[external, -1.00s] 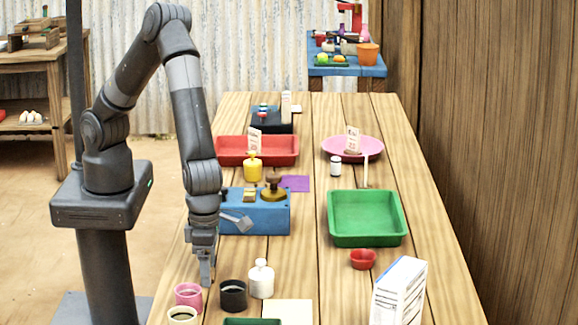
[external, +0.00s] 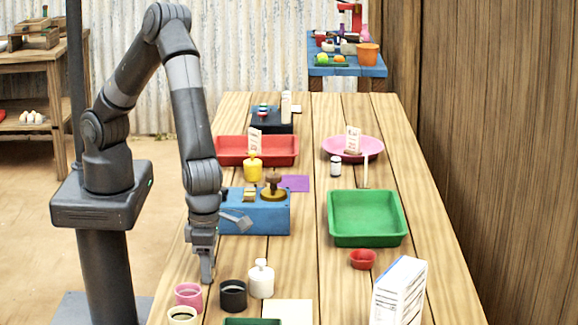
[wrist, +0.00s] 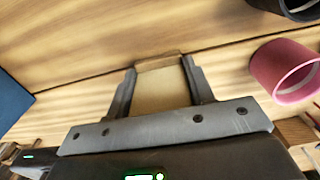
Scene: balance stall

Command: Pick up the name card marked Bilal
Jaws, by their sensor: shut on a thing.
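My gripper (external: 207,268) points down at the table's left edge, just behind the pink cup. In the wrist view my gripper (wrist: 158,82) is shut on a flat tan card (wrist: 160,90) with a brown wooden strip at its far edge. No lettering shows on the side facing the camera, so I cannot read a name. The held card is not discernible in the external view. Two other upright printed cards stand farther back, one by the red tray (external: 254,142) and one at the pink plate (external: 352,140); their print is too small to read.
A pink cup (external: 189,296), a black cup (external: 233,296) and a white bottle (external: 261,280) stand close to my gripper. A blue box (external: 275,222) is behind it. A green tray (external: 368,241) and a white box (external: 397,292) are on the right. The table's middle strip is mostly clear.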

